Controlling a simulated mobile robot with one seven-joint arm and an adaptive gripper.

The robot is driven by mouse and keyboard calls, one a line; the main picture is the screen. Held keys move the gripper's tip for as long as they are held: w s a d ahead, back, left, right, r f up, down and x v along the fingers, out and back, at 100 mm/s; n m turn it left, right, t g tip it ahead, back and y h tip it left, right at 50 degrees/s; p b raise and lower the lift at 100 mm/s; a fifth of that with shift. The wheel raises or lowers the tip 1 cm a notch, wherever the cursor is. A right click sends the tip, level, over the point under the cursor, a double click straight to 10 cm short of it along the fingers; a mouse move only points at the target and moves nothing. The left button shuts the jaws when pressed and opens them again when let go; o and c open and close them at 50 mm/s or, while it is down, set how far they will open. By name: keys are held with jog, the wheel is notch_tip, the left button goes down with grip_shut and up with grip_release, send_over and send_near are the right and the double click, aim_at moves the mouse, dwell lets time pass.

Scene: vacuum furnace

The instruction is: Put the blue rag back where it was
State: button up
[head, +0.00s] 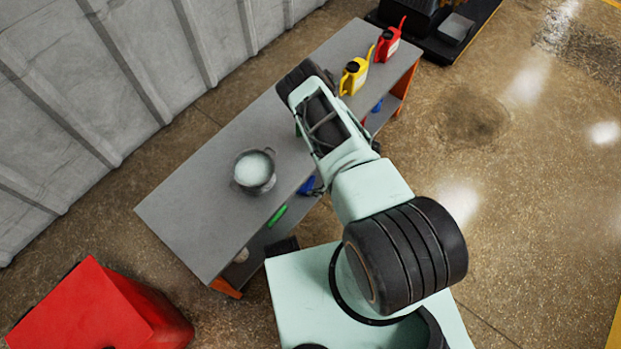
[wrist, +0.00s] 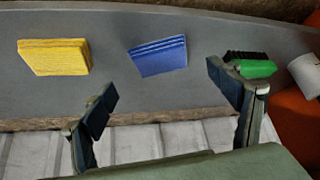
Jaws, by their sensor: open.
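The blue rag (wrist: 158,56) is a folded, layered pad lying on a grey shelf board (wrist: 110,97) in the wrist view. My gripper (wrist: 161,81) is open and empty, one finger at lower left and one at right. The rag appears between and beyond the fingertips, apart from them. A similar yellow folded pad (wrist: 54,56) lies left of it. In the head view a blue patch (head: 306,186) shows under the table edge beside my arm; I cannot tell if it is the rag. My gripper is mostly hidden there.
A green brush (wrist: 252,66) is behind the right finger, with a white cylinder (wrist: 306,74) and orange side panel (wrist: 297,122) beyond. On the grey tabletop (head: 200,215) stand a pot (head: 254,172), yellow can (head: 354,75) and red can (head: 389,40). A red box (head: 95,312) stands lower left.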

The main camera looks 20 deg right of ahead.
jog(key=p+v, duration=0.1)
jog(key=v, duration=0.5)
jog(key=shift+r, duration=0.1)
dwell(0.3)
